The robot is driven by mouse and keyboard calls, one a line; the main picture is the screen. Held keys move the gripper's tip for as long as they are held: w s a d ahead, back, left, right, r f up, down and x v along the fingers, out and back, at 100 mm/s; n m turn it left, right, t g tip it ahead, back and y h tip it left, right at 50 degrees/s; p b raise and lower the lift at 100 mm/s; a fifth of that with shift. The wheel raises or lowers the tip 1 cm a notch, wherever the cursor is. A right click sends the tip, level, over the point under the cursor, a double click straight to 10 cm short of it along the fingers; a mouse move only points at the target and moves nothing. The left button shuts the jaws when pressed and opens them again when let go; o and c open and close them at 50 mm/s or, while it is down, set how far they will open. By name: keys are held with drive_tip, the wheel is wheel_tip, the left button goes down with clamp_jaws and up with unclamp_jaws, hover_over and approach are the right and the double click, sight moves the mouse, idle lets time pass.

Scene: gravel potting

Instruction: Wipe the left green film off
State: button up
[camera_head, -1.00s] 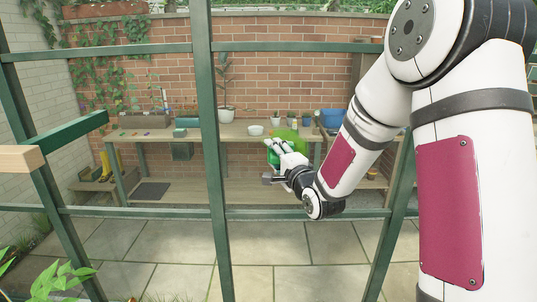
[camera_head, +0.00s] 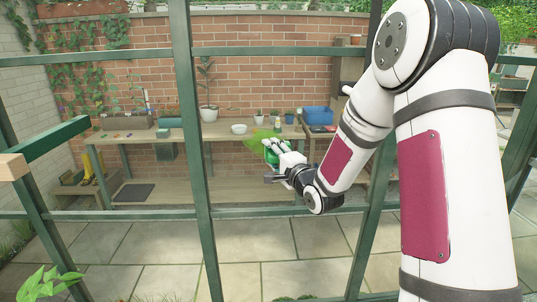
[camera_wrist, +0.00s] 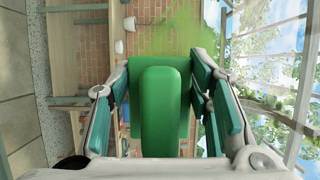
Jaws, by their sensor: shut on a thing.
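A translucent green film (camera_head: 258,138) shows as a smeared patch on the glass, just up and left of my gripper (camera_head: 279,152) in the head view. In the wrist view the film (camera_wrist: 183,32) lies beyond the tool, toward the top and right. My gripper (camera_wrist: 162,100) is shut on a green tool with a block-like handle (camera_wrist: 160,108). The tool's far face is hidden, and I cannot tell whether it touches the glass. I make out only one film patch.
Dark green frame bars (camera_head: 187,120) cross the head view between panes. A green beam with a pale wooden end (camera_head: 14,167) juts in at left. Paving lies below.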

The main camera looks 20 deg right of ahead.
sight(245, 138)
drive_tip(key=shift+s+d+p, duration=0.2)
drive_tip(key=shift+d+p, duration=0.1)
drive_tip(key=shift+d, duration=0.65)
drive_tip(key=shift+c, duration=1.2)
drive_tip(key=shift+s+d+p, duration=0.2)
drive_tip(key=shift+d+p, duration=0.05)
drive_tip(key=shift+d, duration=0.3)
drive_tip(key=shift+s+d+p, duration=0.2)
drive_tip(key=shift+d+p, duration=0.05)
drive_tip(key=shift+d, duration=0.25)
drive_tip(key=shift+w+a+r+p, duration=0.1)
drive_tip(key=shift+r+p, duration=0.35)
drive_tip(key=shift+r, duration=0.6)
drive_tip(key=shift+w+a, duration=0.2)
drive_tip(key=shift+a, duration=0.4)
drive_tip(key=shift+c, duration=0.6)
drive_tip(key=shift+w+a+f, duration=0.1)
drive_tip(key=shift+w+a, duration=0.1)
drive_tip(key=shift+a, duration=0.5)
drive_tip(key=shift+w+a+f, duration=0.1)
drive_tip(key=shift+w+a, duration=0.1)
drive_tip(key=shift+a, duration=0.5)
